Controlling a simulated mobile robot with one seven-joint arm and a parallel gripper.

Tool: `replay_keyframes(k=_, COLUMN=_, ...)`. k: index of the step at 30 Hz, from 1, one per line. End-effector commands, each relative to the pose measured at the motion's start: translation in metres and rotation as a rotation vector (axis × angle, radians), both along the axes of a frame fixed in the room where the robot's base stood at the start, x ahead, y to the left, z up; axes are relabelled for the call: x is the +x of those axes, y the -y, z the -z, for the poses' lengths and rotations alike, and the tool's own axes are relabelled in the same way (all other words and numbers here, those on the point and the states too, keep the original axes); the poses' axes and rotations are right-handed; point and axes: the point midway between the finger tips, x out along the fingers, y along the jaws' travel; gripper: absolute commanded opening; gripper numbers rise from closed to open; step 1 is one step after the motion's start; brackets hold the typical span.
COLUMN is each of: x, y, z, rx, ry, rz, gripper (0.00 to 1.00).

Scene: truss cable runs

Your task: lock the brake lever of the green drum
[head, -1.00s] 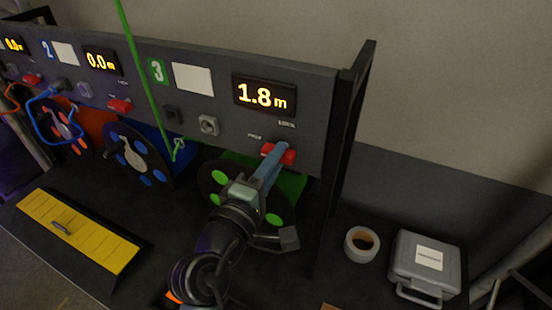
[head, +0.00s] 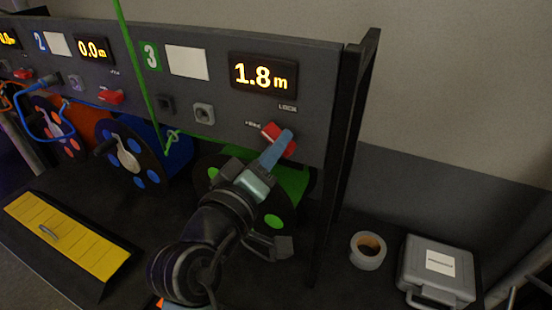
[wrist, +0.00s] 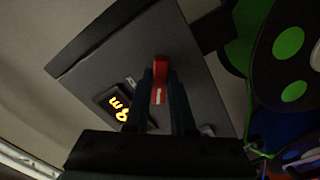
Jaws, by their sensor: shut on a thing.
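The green drum (head: 272,222) sits under panel 3, partly hidden behind my arm. Its red brake lever (head: 270,130) is on the panel below the 1.8 m display, between a label on its left and the LOCK label (head: 288,107) at its upper right. My gripper (head: 282,143) is shut on this lever with its blue-grey fingers. In the wrist view the red lever (wrist: 160,68) stands between the two dark fingers of my gripper (wrist: 160,98). The fingers hide part of the lever, so its exact setting is hard to read.
A green cable (head: 138,70) hangs in front of the panel, left of my arm. A dark upright post (head: 343,150) stands just right of the lever. A tape roll (head: 368,251) and a grey case (head: 437,270) lie at the right. The blue drum (head: 130,155) is at the left.

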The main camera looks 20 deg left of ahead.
Motion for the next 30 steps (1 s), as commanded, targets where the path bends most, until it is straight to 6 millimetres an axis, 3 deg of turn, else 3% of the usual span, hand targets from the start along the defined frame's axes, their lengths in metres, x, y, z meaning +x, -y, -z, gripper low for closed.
replay_keyframes(k=18, x=-0.0002, y=-0.0005, z=0.0038, rx=0.582, ry=0.020, rz=-0.001, gripper=0.00)
replay_keyframes(k=30, x=-0.0001, y=0.0000, z=0.0019, rx=0.847, ry=0.029, rz=0.000, gripper=0.00)
